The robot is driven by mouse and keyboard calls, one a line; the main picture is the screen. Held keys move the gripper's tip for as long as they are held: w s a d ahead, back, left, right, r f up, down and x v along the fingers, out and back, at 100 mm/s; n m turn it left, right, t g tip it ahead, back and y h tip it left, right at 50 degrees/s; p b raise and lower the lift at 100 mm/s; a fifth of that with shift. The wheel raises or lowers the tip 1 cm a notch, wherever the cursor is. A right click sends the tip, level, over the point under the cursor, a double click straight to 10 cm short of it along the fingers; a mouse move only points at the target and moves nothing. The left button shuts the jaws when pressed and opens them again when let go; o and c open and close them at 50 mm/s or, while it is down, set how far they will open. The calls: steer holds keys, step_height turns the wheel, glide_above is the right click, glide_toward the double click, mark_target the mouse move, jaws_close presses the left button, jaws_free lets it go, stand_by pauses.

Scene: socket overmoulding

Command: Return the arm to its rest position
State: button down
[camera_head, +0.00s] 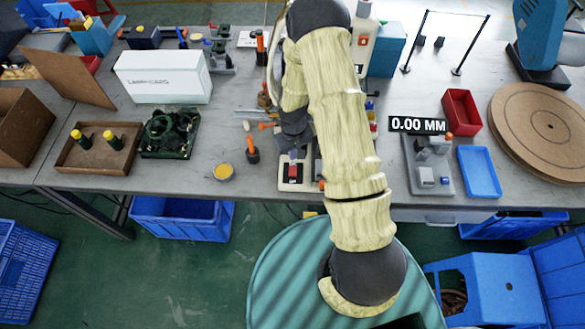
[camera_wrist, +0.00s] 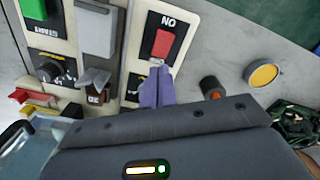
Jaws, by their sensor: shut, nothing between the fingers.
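My gripper (camera_head: 294,155) is at the front middle of the workbench, pointing down at a small panel. In the wrist view its two purple fingers (camera_wrist: 157,68) are together with nothing between them. Their tips are at the lower edge of a red rocker switch (camera_wrist: 162,43) on a black plate; I cannot tell whether they touch it. The switch also shows in the head view (camera_head: 293,171), just below the fingers. My arm reaches forward over the bench and hides part of its middle.
Near the gripper are a yellow round container (camera_head: 223,172) and an orange-handled tool (camera_head: 252,150). To the right stand a measuring stand (camera_head: 428,165), a blue tray (camera_head: 479,172) and a red bin (camera_head: 461,112). A white box (camera_head: 163,76) lies left. Blue crates (camera_head: 180,217) sit under the bench.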

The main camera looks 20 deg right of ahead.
steer(key=shift+r, duration=0.5)
steer(key=s+r+m+t, duration=0.1)
steer(key=s+r, duration=0.3)
steer(key=r, duration=1.2)
steer(key=s+r+m+t, duration=0.1)
steer(key=s+r, duration=0.9)
steer(key=shift+s+r+t, duration=0.15)
steer(key=shift+s+t, duration=0.05)
steer(key=shift+t, duration=0.1)
